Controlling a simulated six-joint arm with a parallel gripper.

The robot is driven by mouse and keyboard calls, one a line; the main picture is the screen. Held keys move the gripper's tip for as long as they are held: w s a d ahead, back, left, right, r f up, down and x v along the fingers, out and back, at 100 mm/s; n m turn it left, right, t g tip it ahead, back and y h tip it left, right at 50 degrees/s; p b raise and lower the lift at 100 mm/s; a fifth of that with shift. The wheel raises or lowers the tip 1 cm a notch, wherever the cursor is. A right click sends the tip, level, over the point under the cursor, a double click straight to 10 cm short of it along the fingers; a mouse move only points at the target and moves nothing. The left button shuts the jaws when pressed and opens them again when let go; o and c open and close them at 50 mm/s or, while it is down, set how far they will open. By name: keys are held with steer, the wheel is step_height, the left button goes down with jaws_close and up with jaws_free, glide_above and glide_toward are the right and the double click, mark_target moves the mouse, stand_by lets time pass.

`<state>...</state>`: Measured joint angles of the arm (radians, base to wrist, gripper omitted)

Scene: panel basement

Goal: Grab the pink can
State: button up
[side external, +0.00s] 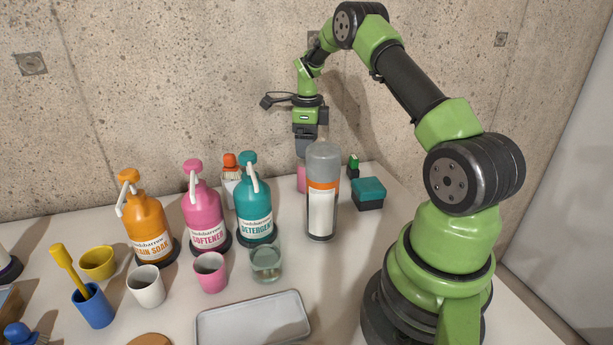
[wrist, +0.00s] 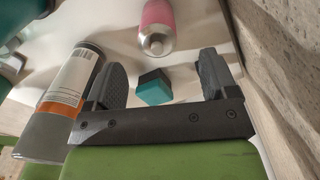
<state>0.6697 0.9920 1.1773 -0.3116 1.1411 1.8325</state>
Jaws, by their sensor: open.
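The pink can (side external: 301,179) stands at the back of the table in the side external view, partly hidden behind a tall grey-capped spray can (side external: 322,205). In the wrist view the pink can (wrist: 157,22) shows its silvery domed top at the upper middle, cut off by the frame's top edge. My gripper (side external: 305,148) points down above the pink can. In the wrist view my gripper (wrist: 161,68) has its two dark fingers apart, with nothing held between them. The can lies beyond the fingertips in that picture.
The spray can stands close by, also left of my fingers in the wrist view (wrist: 70,95). A teal-topped box (side external: 368,193) and a small green item (side external: 352,166) are to the right. Pump bottles (side external: 255,205) stand left. The concrete wall (side external: 150,90) is close behind.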

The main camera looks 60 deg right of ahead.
mark_target(301, 165)
step_height(301, 165, down, 6)
steer(key=shift+a+f, duration=0.15)
steer(key=c, duration=1)
steer(key=shift+c, duration=0.2)
